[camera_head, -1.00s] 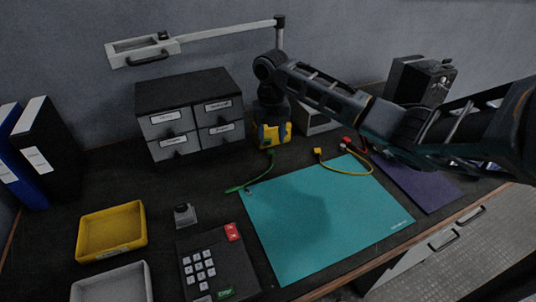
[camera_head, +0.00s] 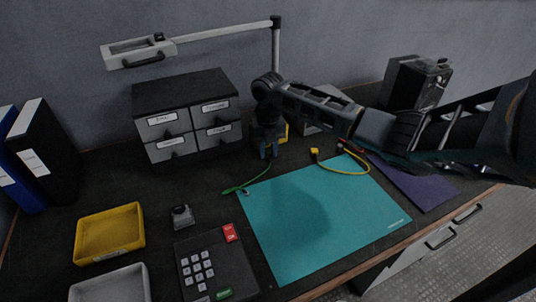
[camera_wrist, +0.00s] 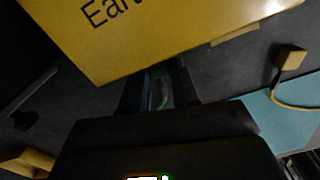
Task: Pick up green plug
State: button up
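The green plug's cable (camera_head: 248,185) lies on the dark bench top, curving up to my gripper (camera_head: 268,152). The plug itself is hidden at my gripper in the head view. My gripper points down just in front of the yellow box (camera_head: 285,133). In the wrist view, a small dim green part (camera_wrist: 162,102) shows between the two dark fingers. The fingers stand apart on either side of it; I see no clear contact.
The yellow box (camera_wrist: 150,30) fills the top of the wrist view, close to the fingers. A yellow plug (camera_head: 315,151) with its cable lies to the right. A teal mat (camera_head: 320,215) is in front. A drawer cabinet (camera_head: 186,97) stands to the left.

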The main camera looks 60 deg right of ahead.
aim_at(268, 152)
grip_shut()
jog(key=shift+r, duration=0.1)
jog(key=shift+r, duration=0.65)
notch_tip(268, 152, up, 3)
jog(key=shift+f, duration=0.15)
jog(key=s+d+r+b, duration=0.1)
jog(key=s+d+r, duration=0.6)
jog(key=s+d, duration=0.1)
jog(key=shift+s+d, duration=0.15)
